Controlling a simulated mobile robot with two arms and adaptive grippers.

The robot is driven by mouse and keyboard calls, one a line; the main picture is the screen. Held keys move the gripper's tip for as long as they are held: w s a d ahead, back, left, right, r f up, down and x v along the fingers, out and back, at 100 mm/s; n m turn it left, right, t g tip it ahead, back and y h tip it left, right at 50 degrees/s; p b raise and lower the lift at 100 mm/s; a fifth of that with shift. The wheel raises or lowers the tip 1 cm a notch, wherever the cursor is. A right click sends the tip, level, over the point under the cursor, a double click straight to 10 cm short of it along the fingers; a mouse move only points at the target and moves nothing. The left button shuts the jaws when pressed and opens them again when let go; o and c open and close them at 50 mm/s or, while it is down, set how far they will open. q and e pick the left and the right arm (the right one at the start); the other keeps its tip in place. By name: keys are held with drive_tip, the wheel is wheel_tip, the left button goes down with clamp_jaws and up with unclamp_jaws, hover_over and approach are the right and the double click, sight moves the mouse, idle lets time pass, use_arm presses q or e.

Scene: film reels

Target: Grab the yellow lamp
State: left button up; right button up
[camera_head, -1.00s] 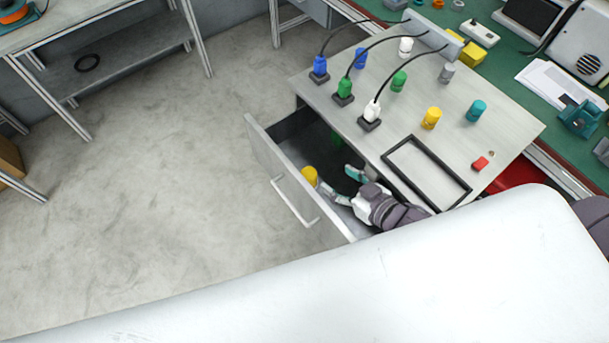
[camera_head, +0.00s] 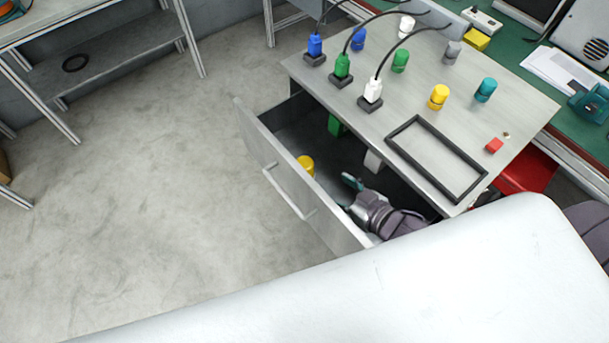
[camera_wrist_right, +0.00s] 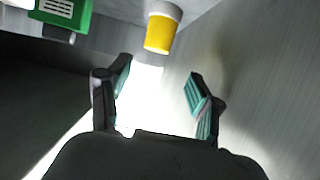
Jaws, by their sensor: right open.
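In the right wrist view the yellow lamp (camera_wrist_right: 160,30) has a white end and lies beyond the fingertips, slightly left of the picture's middle. My right gripper (camera_head: 349,194) is inside the drawer, to the right of and nearer than the lamp. In the wrist view its fingers (camera_wrist_right: 160,72) are open, with nothing between them. Another yellow cylinder (camera_head: 438,97) stands on the cabinet top. My left gripper is not in view.
The drawer (camera_head: 278,178) also holds a green object (camera_head: 335,125) and a white object (camera_head: 373,161). The cabinet top carries a black frame (camera_head: 436,158), several coloured cylinders and corded plugs. A large white surface (camera_head: 380,290) fills the foreground. Floor left of the drawer is clear.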

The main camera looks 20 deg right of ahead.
sight(311, 170)
drive_tip(key=x, duration=0.8)
drive_tip(key=shift+w, duration=0.15)
drive_tip(key=x, duration=0.5)
drive_tip(key=shift+w+d+f+p, duration=0.1)
drive_tip(key=shift+w+f+p, duration=0.15)
drive_tip(key=shift+f+p, duration=0.15)
drive_tip(key=shift+r, duration=0.1)
drive_tip(key=c, duration=1)
